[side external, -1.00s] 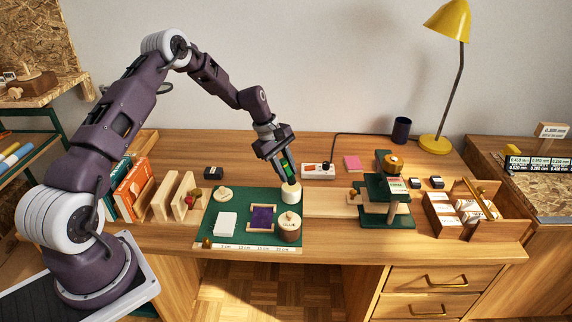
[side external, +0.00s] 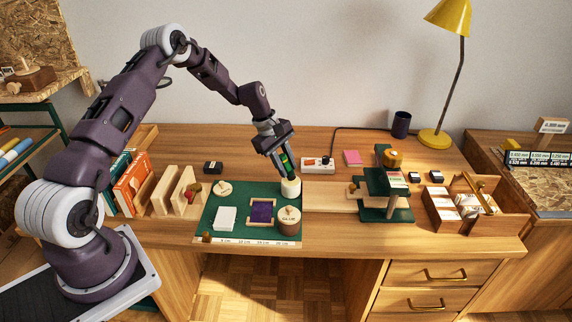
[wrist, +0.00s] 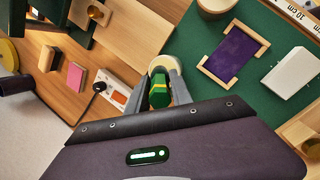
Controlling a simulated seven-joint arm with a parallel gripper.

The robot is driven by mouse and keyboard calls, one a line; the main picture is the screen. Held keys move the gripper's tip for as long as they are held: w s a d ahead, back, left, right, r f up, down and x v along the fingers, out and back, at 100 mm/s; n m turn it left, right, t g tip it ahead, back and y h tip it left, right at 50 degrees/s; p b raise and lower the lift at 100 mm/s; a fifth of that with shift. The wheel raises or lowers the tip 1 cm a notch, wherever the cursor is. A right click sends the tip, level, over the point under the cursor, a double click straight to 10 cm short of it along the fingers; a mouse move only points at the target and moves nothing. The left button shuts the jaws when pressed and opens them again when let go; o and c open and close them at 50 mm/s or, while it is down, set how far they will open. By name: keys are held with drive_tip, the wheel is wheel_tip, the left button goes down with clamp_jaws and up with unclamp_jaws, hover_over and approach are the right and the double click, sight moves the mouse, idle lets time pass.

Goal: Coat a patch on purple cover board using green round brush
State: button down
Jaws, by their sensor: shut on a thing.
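My gripper (side external: 283,163) is shut on the green round brush (side external: 285,162), which points down at a small cream pot (side external: 291,188) on the mat's right edge. The brush's lower end meets or enters the pot's top; its bristles are hidden. The purple cover board (side external: 262,212) lies flat inside a light wooden frame on the green mat, left of and nearer than the pot. It also shows in the wrist view (wrist: 232,53).
A glue jar (side external: 289,220) with a wooden lid stands right of the framed board. A white stack (side external: 225,218) lies to its left. A green press (side external: 386,195) stands to the right, wooden book supports (side external: 180,190) to the left.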

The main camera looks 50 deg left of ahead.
drive_tip(key=shift+f, duration=0.4)
idle(0.9)
drive_tip(key=shift+r, duration=3.55)
